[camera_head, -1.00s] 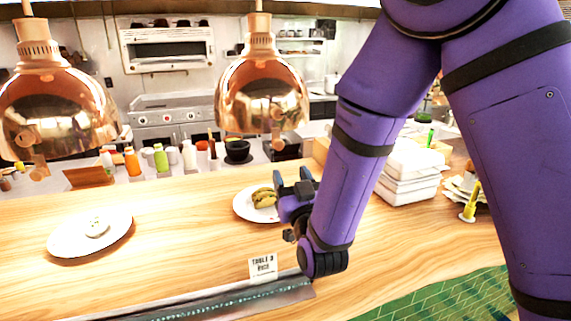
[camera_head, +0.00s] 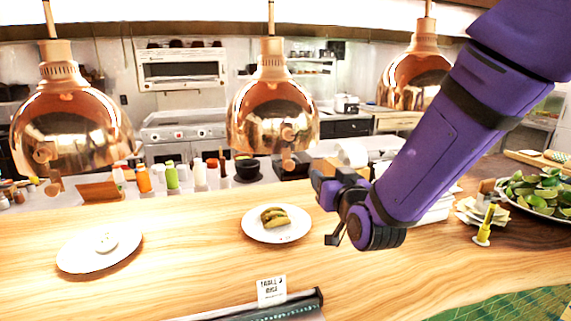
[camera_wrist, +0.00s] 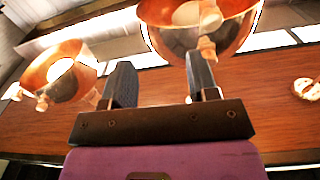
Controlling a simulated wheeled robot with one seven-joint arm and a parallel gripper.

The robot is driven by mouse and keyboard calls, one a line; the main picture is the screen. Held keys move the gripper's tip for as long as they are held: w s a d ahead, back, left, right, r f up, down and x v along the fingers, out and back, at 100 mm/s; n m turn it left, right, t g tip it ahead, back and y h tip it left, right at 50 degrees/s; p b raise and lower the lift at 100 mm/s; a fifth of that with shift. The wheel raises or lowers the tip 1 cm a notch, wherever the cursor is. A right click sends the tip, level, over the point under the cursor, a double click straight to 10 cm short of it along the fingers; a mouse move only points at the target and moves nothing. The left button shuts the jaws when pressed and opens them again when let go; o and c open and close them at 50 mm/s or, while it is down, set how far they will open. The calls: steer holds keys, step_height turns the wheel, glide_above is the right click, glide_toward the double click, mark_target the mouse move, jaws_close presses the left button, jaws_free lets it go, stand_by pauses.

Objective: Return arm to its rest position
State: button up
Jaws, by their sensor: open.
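My purple arm reaches in from the upper right in the head view. My gripper (camera_head: 328,190) is above the wooden counter (camera_head: 200,220), to the right of a white plate (camera_head: 262,236) with tacos (camera_head: 274,216). It is apart from the plate. In the wrist view the two dark fingers of my gripper (camera_wrist: 160,85) stand well apart with nothing between them. Copper heat lamps (camera_wrist: 205,35) show beyond the fingers there.
Copper lamps (camera_head: 272,110) hang over the counter. A second plate (camera_head: 75,255) holds a small white item. A table sign (camera_head: 271,291) stands by a dark rail at the front. White boxes (camera_head: 437,208), a yellow object (camera_head: 485,225) and a bowl of limes (camera_head: 540,190) are at right.

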steer(key=s+d+r+g+h, duration=0.1)
steer(key=s+d+r+g, duration=0.2)
steer(key=s+d, duration=0.25)
steer(key=s+d+r+g+h, duration=0.1)
steer(key=s+d+r+g, duration=0.1)
steer(key=s+d+g, duration=0.35)
steer(key=s+d+m+g+h, duration=0.1)
steer(key=s+d, duration=0.3)
steer(key=s, duration=0.4)
steer(key=s+d+r+m+g+h, duration=0.1)
steer(key=s+d+g, duration=0.2)
steer(key=s+d, duration=0.2)
steer(key=s, duration=0.3)
steer(key=shift+s+d+h, duration=0.25)
steer(key=shift+s+h, duration=0.15)
steer(key=shift+w, duration=0.1)
